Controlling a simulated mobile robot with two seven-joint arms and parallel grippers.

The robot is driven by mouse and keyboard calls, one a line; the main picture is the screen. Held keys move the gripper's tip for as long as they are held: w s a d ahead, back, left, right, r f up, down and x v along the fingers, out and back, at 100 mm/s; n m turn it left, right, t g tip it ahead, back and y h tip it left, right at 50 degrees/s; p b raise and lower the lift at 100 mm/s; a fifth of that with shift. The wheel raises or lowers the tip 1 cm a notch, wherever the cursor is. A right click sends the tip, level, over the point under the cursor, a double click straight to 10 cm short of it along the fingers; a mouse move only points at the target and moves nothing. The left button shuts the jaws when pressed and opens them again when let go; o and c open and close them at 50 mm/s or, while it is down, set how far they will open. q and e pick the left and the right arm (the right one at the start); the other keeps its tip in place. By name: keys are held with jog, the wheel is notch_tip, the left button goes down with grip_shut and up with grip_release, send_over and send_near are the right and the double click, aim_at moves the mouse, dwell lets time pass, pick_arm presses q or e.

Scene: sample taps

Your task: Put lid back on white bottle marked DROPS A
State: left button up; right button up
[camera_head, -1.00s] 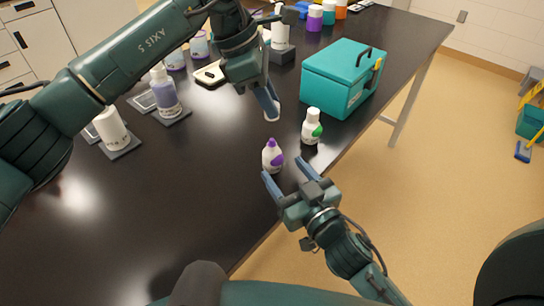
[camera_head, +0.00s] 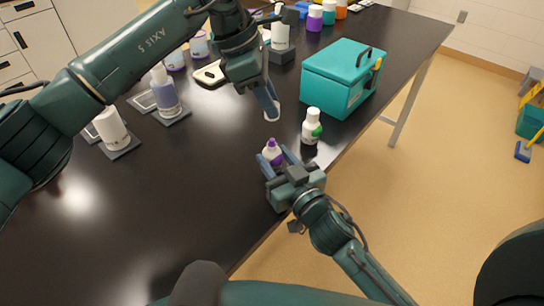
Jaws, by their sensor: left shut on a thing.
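A small white bottle with a purple top and purple marking (camera_head: 272,153) stands upright near the table's front edge. My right gripper (camera_head: 274,154) has its blue fingers on either side of it, and they hide its lower part. I cannot tell whether they touch it. A second white bottle with a green marking and white top (camera_head: 312,124) stands upright just to the right and behind. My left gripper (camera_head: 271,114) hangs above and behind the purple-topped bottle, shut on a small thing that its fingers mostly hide. No lettering is readable on either bottle.
A teal box with a handle (camera_head: 335,85) stands behind the green-marked bottle. Several bottles on dark stands, including a white one (camera_head: 110,127) and a lilac one (camera_head: 164,92), are at the left. The black table (camera_head: 150,210) is clear in front.

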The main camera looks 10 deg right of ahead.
aim_at(273, 139)
grip_shut()
pick_arm(q)
jog(key=shift+f, duration=2.55)
jog(key=shift+f, duration=0.85)
jog(key=shift+f, duration=0.6)
